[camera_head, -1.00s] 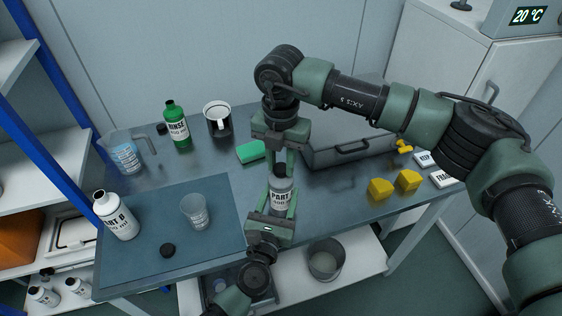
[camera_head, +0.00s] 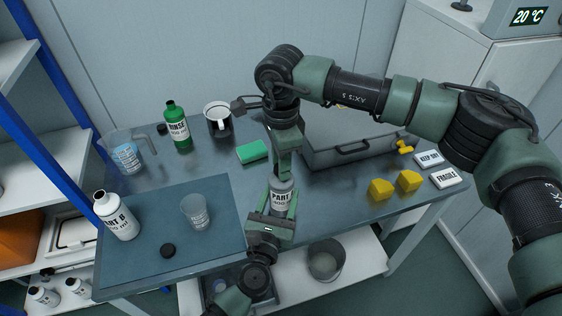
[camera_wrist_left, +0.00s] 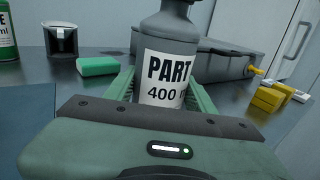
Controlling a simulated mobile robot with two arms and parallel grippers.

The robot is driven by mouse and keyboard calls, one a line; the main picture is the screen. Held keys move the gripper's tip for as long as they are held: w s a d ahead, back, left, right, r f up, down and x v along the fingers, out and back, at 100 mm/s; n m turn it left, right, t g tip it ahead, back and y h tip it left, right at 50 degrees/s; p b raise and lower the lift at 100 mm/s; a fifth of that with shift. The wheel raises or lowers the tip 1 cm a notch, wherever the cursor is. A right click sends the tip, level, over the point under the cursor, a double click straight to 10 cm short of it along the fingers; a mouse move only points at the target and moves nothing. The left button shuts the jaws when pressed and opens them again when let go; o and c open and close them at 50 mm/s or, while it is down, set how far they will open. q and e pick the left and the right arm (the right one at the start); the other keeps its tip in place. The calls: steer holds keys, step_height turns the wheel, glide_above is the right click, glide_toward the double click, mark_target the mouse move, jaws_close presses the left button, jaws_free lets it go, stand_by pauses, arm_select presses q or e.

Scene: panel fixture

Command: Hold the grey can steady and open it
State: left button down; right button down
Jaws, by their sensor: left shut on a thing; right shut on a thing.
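The grey can (camera_head: 282,193), with a white "PART" label, stands upright near the front edge of the table. My left gripper (camera_head: 281,204) is shut on its body from the front, one finger on each side. In the left wrist view the can (camera_wrist_left: 168,65) sits between the green fingers, with its top cut off by the frame. My right gripper (camera_head: 283,171) reaches down from above and is shut on the can's cap, which its fingers mostly hide. I cannot tell whether the cap is loose.
A grey case (camera_head: 340,150) lies close behind the can, with yellow blocks (camera_head: 381,189) to the right. A green sponge (camera_head: 252,151) lies behind left. On the blue mat (camera_head: 135,262) stand the PART B bottle (camera_head: 117,217) and a clear cup (camera_head: 195,212), with a black cap (camera_head: 168,250) nearby.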

steer(key=n, duration=1.7)
steer(key=shift+d+n, duration=0.1)
steer(key=shift+n, duration=0.2)
steer(key=shift+r, duration=0.3)
steer(key=shift+r, duration=0.9)
